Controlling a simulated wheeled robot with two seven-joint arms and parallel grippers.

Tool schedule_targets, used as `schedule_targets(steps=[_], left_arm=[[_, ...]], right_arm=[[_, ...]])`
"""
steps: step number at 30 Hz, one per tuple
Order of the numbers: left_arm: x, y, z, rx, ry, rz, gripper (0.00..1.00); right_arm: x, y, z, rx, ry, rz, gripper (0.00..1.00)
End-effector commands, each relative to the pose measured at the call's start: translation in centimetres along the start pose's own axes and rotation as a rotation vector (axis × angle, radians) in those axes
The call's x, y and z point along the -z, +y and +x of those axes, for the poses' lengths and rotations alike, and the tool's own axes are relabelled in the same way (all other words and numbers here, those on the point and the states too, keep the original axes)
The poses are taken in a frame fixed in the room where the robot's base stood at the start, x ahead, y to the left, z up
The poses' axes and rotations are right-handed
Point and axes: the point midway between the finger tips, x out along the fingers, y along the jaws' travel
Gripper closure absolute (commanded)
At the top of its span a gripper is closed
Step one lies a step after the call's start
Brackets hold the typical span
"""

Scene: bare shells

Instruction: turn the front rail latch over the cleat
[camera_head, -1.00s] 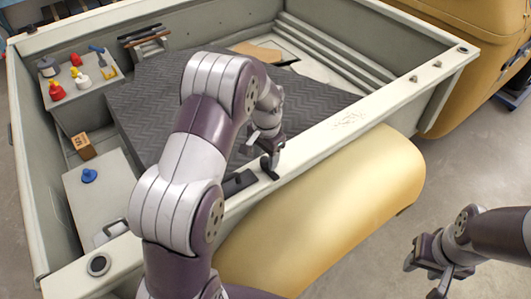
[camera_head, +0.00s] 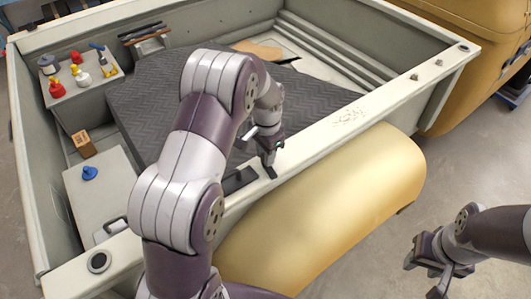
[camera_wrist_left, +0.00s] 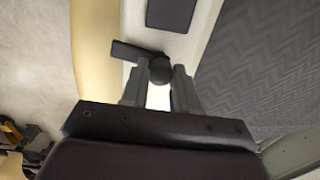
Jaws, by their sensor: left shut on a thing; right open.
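The front rail latch is a small black piece on the pale near rail. In the left wrist view its round black knob (camera_wrist_left: 160,70) sits between my finger tips, and its flat black arm (camera_wrist_left: 126,50) points left across the rail. My left gripper (camera_head: 268,160) is shut on the latch, just above the rail; it also shows in the left wrist view (camera_wrist_left: 160,85). A dark flat plate (camera_head: 240,180) lies on the rail beside the latch; I cannot tell whether it is the cleat. My right gripper (camera_head: 425,262) is open and empty, outside the bed at the lower right.
The rail (camera_head: 335,127) runs above a yellow fender (camera_head: 330,210). Inside the bed are a dark ribbed mat (camera_head: 150,100), a shelf (camera_head: 92,88) with bottles, a small brown box (camera_head: 83,145) and a pale lid with a blue knob (camera_head: 89,173). Floor is clear around my right gripper.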

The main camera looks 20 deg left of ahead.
Motion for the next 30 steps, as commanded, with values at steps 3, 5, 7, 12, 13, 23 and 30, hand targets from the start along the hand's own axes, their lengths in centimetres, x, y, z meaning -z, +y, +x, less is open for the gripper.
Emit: schedule_targets(steps=[3, 5, 7, 12, 13, 23, 30], left_arm=[[0.0, -0.1, 0.0, 0.002, 0.005, 0.098, 1.0], [0.0, -0.1, 0.0, 0.002, 0.007, 0.154, 1.0], [0.0, -0.1, 0.0, 0.002, 0.009, 0.222, 1.0], [0.0, -0.1, 0.0, 0.003, 0.014, 0.383, 1.0], [0.0, -0.1, 0.0, 0.003, 0.015, 0.412, 1.0], [0.0, -0.1, 0.0, 0.003, 0.026, 0.723, 1.0], [0.0, -0.1, 0.0, 0.004, 0.033, 0.952, 1.0]], right_arm=[[0.0, 0.0, 0.3, 0.0, 0.0, 0.0, 0.57], [0.0, 0.0, 0.4, 0.0, 0.0, 0.0, 0.57], [-0.1, 0.0, 0.5, 0.0, 0.0, 0.0, 0.57], [-0.1, 0.0, 0.7, 0.0, 0.0, 0.0, 0.57], [-0.1, 0.0, 0.8, 0.0, 0.0, 0.0, 0.57], [-0.1, 0.0, 1.3, 0.0, 0.0, 0.0, 0.57], [-0.2, 0.0, 1.7, 0.0, 0.0, 0.0, 0.57]])
